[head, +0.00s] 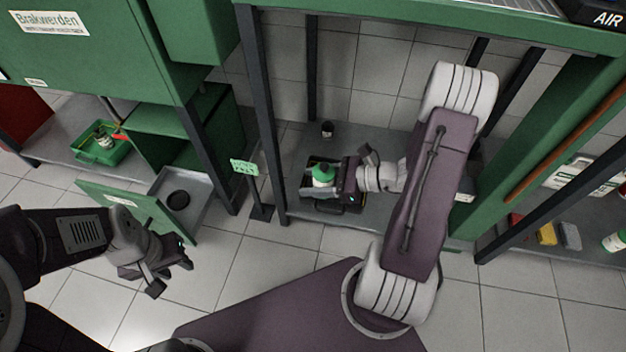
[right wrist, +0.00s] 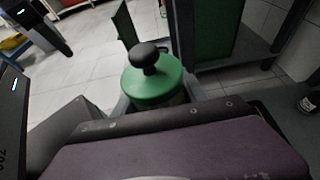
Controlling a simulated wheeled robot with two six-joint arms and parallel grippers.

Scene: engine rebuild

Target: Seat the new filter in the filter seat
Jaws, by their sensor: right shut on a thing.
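The new filter (head: 323,175), a white canister with a green top, stands upright at a grey box-like unit (head: 306,188) on the low shelf of the middle bay. In the right wrist view its green dome (right wrist: 152,88) carries a black knob. My right gripper (head: 346,180) comes in from the right and is shut on the filter; its fingertips are largely hidden. The filter's bottom and the filter seat are hidden, so I cannot tell whether it is seated. My left gripper (head: 170,268) is open and empty above the floor at the left.
Left are a green sign (head: 243,167) on a post, an open drawer (head: 196,208) holding a dark round thing, and a green tray (head: 84,153). Dark frame posts (head: 262,110) flank the bay.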

